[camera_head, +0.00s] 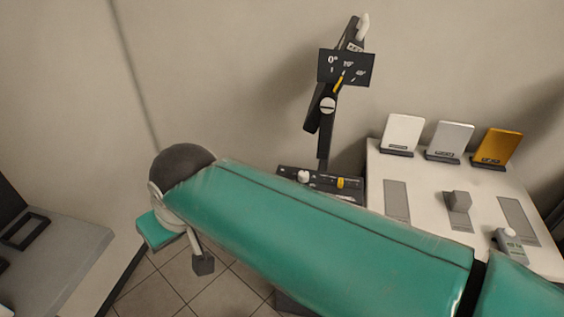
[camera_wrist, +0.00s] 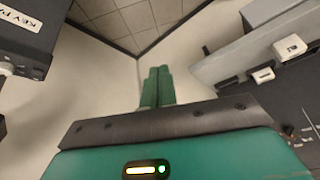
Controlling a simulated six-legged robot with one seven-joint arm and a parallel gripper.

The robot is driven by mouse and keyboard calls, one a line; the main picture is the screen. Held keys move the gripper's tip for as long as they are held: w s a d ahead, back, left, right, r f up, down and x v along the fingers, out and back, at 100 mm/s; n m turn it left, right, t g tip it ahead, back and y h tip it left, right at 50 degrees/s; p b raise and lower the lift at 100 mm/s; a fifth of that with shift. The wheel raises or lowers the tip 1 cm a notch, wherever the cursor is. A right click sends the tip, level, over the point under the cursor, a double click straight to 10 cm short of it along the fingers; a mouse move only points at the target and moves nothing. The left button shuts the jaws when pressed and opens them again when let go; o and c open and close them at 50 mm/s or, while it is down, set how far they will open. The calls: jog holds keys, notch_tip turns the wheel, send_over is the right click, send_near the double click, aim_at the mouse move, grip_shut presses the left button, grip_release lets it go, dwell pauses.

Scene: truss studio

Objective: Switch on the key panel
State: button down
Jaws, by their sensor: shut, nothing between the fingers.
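In the wrist view, a dark unit at the upper left carries a white label (camera_wrist: 20,18) that reads "KEY PA" before the frame cuts it off; I take this unit (camera_wrist: 28,48) to be the key panel. A white part (camera_wrist: 5,68) shows below it at the frame edge. Its switch state cannot be read. My gripper (camera_wrist: 157,72) has two green fingers side by side, shut and empty, apart from the panel and pointing toward the pale wall and floor. In the head view my green arm crosses the middle; the fingertips cannot be made out there.
A dark stand (camera_head: 323,140) with a tilted dial plate (camera_head: 346,68) rises behind my arm. A white table (camera_head: 425,202) at right holds upright plates, one orange (camera_head: 496,148). A grey table (camera_head: 62,258) stands at left. The wrist view shows another dark panel with white switches (camera_wrist: 262,75) at right.

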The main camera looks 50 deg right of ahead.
jog(key=w+d+m, duration=0.3)
jog(key=w+d, duration=0.1)
jog(key=d, duration=0.4)
jog(key=m+g+h, duration=0.4)
jog(key=m, duration=0.5)
send_over(283, 171)
jog(key=s+a, duration=0.2)
jog(key=a, duration=0.2)
jog(key=shift+a+f, duration=0.15)
jog(key=shift+f, duration=0.35)
jog(key=x, duration=1.4)
jog(key=shift+w+a, duration=0.15)
jog(key=shift+a, duration=0.05)
